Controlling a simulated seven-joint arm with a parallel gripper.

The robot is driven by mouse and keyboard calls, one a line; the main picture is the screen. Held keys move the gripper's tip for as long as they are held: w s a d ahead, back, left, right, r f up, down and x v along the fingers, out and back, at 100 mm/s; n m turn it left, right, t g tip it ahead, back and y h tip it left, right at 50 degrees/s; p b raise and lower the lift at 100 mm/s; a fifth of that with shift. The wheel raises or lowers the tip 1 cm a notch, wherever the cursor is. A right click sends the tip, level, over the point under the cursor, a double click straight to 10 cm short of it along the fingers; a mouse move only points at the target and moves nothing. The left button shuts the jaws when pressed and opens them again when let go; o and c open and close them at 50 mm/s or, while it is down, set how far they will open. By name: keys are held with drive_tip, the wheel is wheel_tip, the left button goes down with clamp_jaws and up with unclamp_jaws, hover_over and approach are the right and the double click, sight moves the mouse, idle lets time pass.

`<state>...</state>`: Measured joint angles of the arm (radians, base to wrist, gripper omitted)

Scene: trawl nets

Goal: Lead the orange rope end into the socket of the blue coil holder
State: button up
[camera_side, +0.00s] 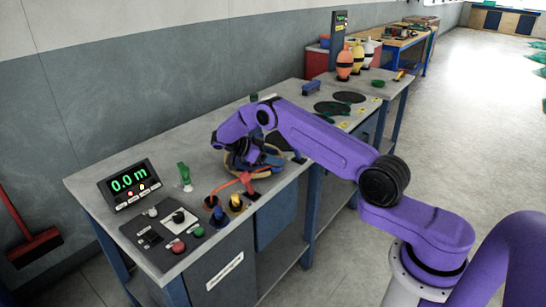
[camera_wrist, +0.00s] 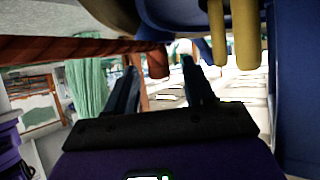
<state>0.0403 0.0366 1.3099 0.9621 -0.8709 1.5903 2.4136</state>
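In the side view my gripper (camera_side: 250,152) is low over the bench, at the blue coil holder (camera_side: 240,161), which my wrist partly covers. The orange rope (camera_side: 228,186) lies in front of it, running from near the blue cup toward the holder. In the wrist view my gripper (camera_wrist: 161,66) has its two dark fingers apart. The orange rope (camera_wrist: 75,48) comes in from the left, and its end (camera_wrist: 157,62) shows between the fingertips, with no clear contact. Large blue parts (camera_wrist: 295,80), possibly the holder, fill the right side. The socket cannot be made out.
A display reading 0.0 m (camera_side: 130,185) and a control panel (camera_side: 161,232) are at left. Orange, yellow and white floats (camera_side: 345,64) stand behind.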

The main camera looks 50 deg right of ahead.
drive_tip(key=v, duration=0.6)
drive_tip(key=shift+w+a+r, duration=0.1)
drive_tip(key=shift+w+a, duration=0.05)
drive_tip(key=shift+w, duration=0.05)
drive_tip(key=shift+w+a+r, duration=0.2)
drive_tip(key=shift+a+r, duration=0.05)
drive_tip(key=shift+a, duration=0.15)
